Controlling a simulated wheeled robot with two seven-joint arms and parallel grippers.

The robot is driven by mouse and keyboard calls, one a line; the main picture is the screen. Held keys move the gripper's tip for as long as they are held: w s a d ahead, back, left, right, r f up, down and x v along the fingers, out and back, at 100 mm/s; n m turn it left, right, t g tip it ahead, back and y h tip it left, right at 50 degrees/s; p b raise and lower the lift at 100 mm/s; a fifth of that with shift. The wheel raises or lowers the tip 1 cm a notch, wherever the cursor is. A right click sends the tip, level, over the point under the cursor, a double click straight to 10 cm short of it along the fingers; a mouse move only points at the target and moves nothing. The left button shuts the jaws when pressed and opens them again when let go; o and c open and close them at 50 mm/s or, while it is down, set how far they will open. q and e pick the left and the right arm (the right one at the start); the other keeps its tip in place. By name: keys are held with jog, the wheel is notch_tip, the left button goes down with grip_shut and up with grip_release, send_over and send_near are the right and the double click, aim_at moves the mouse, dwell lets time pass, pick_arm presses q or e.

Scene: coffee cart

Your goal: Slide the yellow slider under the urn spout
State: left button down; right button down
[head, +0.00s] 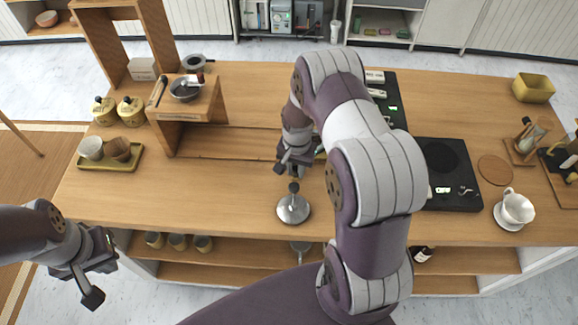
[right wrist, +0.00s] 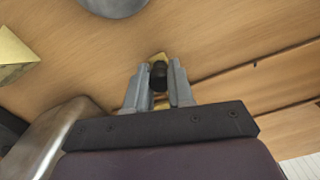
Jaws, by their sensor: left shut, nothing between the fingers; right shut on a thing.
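In the right wrist view, my right gripper (right wrist: 158,85) is shut on a small dark knob (right wrist: 159,72). A curved silver surface (right wrist: 52,135) shows at the lower left of the wrist view. My left gripper (head: 100,276) is shut and empty, off the counter's front left.
A wooden stand (head: 207,100) with a pan is to the left, near a yellow tray (head: 83,163) with cups. A black hob (head: 452,198) and a white cup (head: 515,208) are to the right.

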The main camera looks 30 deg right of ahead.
jog(key=shift+s+d, duration=0.3)
jog(key=shift+d, duration=0.25)
jog(key=shift+s+d, duration=0.3)
jog(key=shift+d, duration=0.2)
jog(key=c, duration=1.2)
grip_release()
jog(key=shift+o, duration=1.1)
jog(key=shift+s+d, duration=0.1)
jog(key=shift+d, duration=0.1)
jog(key=shift+r, duration=0.35)
notch_tip(320, 180, up, 12)
jog(key=b, duration=0.2)
